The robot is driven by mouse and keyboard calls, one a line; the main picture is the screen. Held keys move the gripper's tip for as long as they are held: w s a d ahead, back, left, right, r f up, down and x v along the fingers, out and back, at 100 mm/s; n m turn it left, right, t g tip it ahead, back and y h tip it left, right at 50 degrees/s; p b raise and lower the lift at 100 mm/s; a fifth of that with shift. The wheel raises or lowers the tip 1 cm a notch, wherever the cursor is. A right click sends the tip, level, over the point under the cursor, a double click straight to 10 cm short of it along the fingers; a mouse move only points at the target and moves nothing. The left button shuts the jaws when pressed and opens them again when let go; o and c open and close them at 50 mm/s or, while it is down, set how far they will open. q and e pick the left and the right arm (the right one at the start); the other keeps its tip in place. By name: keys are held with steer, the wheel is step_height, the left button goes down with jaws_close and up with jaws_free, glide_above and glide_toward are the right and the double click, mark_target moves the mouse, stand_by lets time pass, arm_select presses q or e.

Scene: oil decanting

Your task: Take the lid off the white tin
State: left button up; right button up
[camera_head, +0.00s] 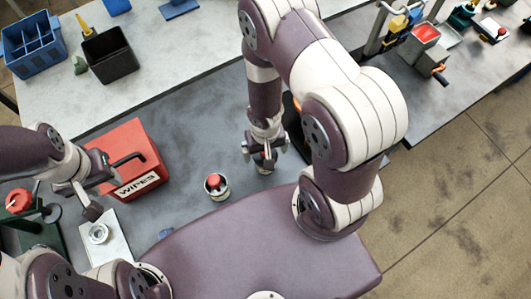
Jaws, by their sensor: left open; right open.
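A small pale tin (217,191) with a red top stands upright on the grey worktop, left of my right gripper. Its red top (214,181) is on it. My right gripper (265,156) points down at the worktop, open. A small whitish round thing shows just under its fingers; I cannot tell what it is or whether they touch. My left gripper (96,194) is open by the front left of the red wipes box, apart from the tin.
The red wipes box (138,176) with a black handle stands left of the tin. A white plate (108,245) with a round metal piece lies front left. A black bin (108,58) and blue crate (33,45) stand at the back left. Worktop around the tin is clear.

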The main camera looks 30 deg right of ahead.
steer(key=shift+w, duration=0.1)
steer(key=c, duration=1)
steer(key=shift+c, duration=0.2)
steer(key=shift+r, duration=0.1)
